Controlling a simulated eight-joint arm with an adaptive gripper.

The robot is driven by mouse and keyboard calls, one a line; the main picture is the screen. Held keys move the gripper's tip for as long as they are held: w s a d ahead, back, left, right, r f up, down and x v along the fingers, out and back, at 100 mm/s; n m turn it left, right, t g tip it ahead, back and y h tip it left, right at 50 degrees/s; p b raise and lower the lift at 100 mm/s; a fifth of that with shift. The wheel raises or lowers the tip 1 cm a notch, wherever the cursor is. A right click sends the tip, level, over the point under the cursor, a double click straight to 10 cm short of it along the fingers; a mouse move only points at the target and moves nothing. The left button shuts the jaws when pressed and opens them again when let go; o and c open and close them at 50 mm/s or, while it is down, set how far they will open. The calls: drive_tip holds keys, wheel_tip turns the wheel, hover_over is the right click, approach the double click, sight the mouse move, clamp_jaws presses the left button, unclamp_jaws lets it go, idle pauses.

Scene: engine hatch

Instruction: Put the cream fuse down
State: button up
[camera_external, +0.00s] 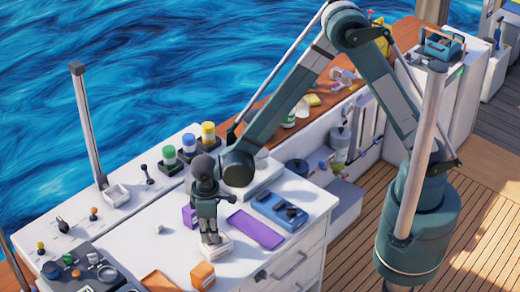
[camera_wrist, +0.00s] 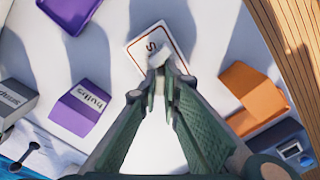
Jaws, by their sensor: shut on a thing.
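My gripper (camera_external: 211,238) points down over the white worktop, low above a white card (camera_external: 222,251). In the wrist view my gripper's fingertips (camera_wrist: 161,78) are close together on a small pale piece, which looks like the cream fuse (camera_wrist: 159,59). The fuse overlaps the card (camera_wrist: 177,37), which has a red border and a dark letter like an S. I cannot tell whether the fuse touches the card. In the external view the fuse is too small or hidden to make out.
A purple box (camera_external: 190,216), a purple tray (camera_external: 256,229), a blue case (camera_external: 281,209) and an orange box (camera_external: 203,275) stand around the gripper. An orange flat piece (camera_external: 158,281) lies at the front. Bare worktop (camera_external: 140,250) shows to the left.

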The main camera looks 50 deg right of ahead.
drive_tip(key=shift+f, duration=0.2)
drive_tip(key=o, duration=0.7)
drive_tip(key=shift+r, duration=0.2)
drive_tip(key=shift+r+b, duration=0.3)
drive_tip(key=shift+r, duration=5.7)
drive_tip(key=shift+d, duration=0.1)
